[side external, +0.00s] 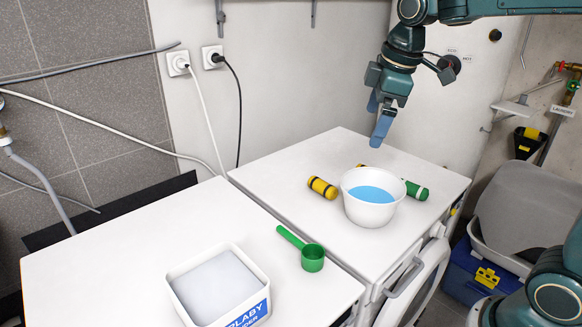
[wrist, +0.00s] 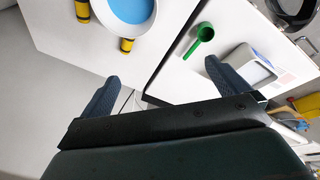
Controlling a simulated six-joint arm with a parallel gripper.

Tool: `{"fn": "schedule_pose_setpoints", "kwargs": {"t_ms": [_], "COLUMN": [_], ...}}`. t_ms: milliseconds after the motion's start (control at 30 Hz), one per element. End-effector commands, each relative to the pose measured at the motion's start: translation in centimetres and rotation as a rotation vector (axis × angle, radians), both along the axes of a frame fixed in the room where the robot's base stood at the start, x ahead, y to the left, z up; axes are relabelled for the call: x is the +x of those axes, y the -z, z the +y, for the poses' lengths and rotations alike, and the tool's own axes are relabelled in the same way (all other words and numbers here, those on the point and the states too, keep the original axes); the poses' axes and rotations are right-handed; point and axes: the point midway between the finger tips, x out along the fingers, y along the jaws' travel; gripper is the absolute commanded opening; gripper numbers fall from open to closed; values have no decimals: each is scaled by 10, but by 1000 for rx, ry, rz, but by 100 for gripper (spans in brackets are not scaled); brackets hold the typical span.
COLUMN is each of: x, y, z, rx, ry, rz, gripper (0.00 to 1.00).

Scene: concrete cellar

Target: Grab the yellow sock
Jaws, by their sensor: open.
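A rolled yellow sock (side external: 322,188) with dark bands lies on the white machine top, left of the white bowl. It also shows in the wrist view (wrist: 127,45), just below the bowl. Another small yellow piece (side external: 362,167) shows behind the bowl, mostly hidden in the side view; the wrist view shows a second banded yellow roll (wrist: 82,10), cut by the top edge. My gripper (side external: 378,115) is open and empty, in the air above the back of that top. Its two blue fingers (wrist: 162,72) stand wide apart in the wrist view.
The white bowl (side external: 367,215) holds blue liquid. A green roll (side external: 416,190) lies to its right. A green scoop (side external: 313,258) and a white powder box (side external: 218,285) stand on the nearer machine top. A wall with cables is behind.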

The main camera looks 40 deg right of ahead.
Motion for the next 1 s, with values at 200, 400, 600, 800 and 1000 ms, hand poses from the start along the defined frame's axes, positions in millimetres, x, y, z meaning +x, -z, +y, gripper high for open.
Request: {"fn": "schedule_pose_setpoints", "kwargs": {"t_ms": [200,400,600,800,1000], "x": [49,90,128,162,188], "y": [16,36,64,99,135], "z": [-14,-28,-43,-59,-75], "rx": [-38,-64,-81,-91,-92], "ry": [-154,-299,-449,-598,-737], "rz": [59,109,157,202,239], "gripper": [100,100,100,100,100]}}
